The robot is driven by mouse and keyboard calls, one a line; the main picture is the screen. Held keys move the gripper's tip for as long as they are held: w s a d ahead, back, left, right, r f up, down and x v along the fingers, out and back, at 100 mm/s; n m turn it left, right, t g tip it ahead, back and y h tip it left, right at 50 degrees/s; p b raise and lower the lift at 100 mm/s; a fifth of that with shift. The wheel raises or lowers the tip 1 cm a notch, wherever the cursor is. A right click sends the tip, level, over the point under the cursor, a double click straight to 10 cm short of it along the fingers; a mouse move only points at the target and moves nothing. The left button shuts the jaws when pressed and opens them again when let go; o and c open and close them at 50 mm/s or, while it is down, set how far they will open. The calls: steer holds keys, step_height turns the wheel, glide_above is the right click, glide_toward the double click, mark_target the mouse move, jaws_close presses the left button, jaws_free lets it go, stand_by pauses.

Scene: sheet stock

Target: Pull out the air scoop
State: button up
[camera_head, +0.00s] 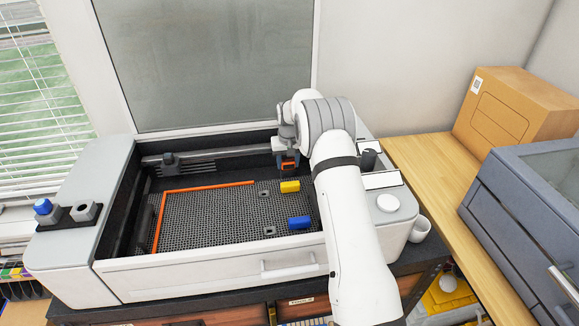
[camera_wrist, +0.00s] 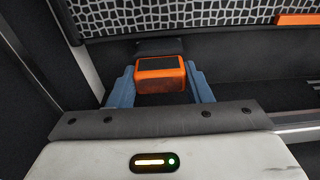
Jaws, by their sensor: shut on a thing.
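My gripper (camera_head: 288,168) is at the back right of the machine's open bed, by the rail. In the wrist view its two blue fingers (camera_wrist: 161,84) are shut on an orange block with a dark top panel (camera_wrist: 158,73), which appears to be the air scoop. A dark part shows just beyond the block. I cannot tell whether the block is still seated on it. In the head view the block is a small orange patch under my wrist, mostly hidden.
The honeycomb bed (camera_head: 215,215) carries an orange angle strip (camera_head: 208,187), a yellow block (camera_head: 290,186) and a blue block (camera_head: 299,222). The machine's walls surround it.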

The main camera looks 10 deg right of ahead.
mark_target(288, 160)
steer(key=shift+c, duration=0.5)
steer(key=shift+r, duration=0.1)
steer(key=shift+r+p, duration=0.9)
steer(key=shift+r, duration=1.45)
